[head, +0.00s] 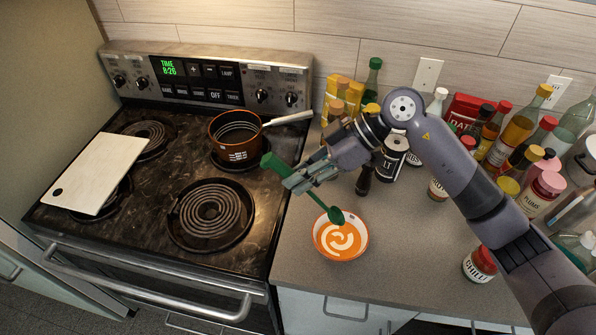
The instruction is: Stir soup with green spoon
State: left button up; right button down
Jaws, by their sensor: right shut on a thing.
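A green spoon (309,192) is held in my right gripper (292,180), which is shut on its handle. The spoon slants down to the right, and its bowl end (336,215) is over the far part of an orange soup bowl (318,244). The bowl stands on the grey counter right of the stove and holds orange soup (335,248) with a pale swirl. I cannot tell whether the spoon tip touches the soup. My left gripper is not in view.
An orange-brown pot (235,133) with a pale handle sits on a rear burner of the coil stove (160,195). A white cutting board (95,172) lies over the left burners. Bottles and jars crowd the counter's back and right. A spice jar (480,264) stands right of the bowl.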

aim_at(312, 196)
jog(key=shift+d+f+b, duration=0.3)
jog(key=shift+f+b, duration=0.3)
jog(key=shift+b, duration=0.05)
jog(key=f+b, duration=0.1)
jog(key=d+f+b, duration=0.1)
jog(key=f+b, duration=0.2)
jog(key=b, duration=0.1)
jog(key=shift+s+d+f, duration=0.25)
jog(key=shift+d, duration=0.05)
jog(key=shift+f, duration=0.25)
jog(key=f, duration=0.3)
jog(key=shift+d, duration=0.25)
